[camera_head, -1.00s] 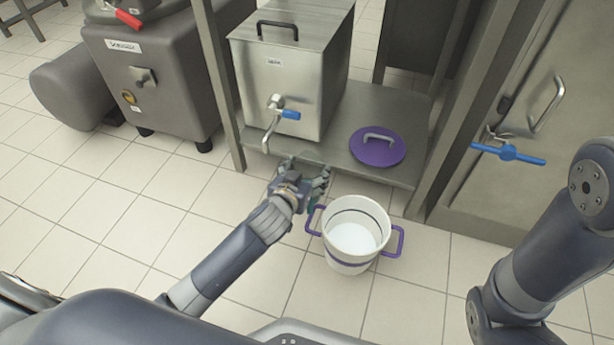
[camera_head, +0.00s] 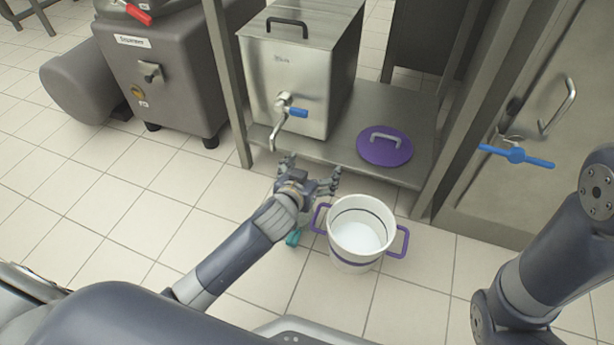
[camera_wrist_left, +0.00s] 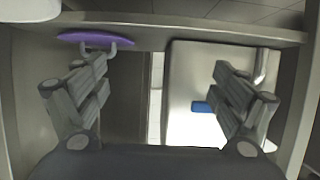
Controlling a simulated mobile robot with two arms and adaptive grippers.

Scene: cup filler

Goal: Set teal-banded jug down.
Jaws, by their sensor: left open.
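A small teal part (camera_head: 293,238), which looks like part of the teal-banded jug, shows low beside my left wrist, just left of the white bucket. The rest of the jug is hidden behind my arm or too faint to make out. Whether it stands upright on the floor I cannot tell. My left gripper (camera_head: 311,172) is open, fingers spread, in front of the low shelf and above the teal part. In the left wrist view the open fingers (camera_wrist_left: 158,100) have nothing between them, and no jug shows there. My right gripper is out of view.
A white bucket (camera_head: 355,265) with purple handles stands on the floor right of my left gripper. A steel tank (camera_head: 300,85) with a blue-handled tap (camera_head: 298,112) and a purple lid (camera_head: 385,148) rest on the low shelf (camera_head: 350,178). Tiled floor is clear to the left.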

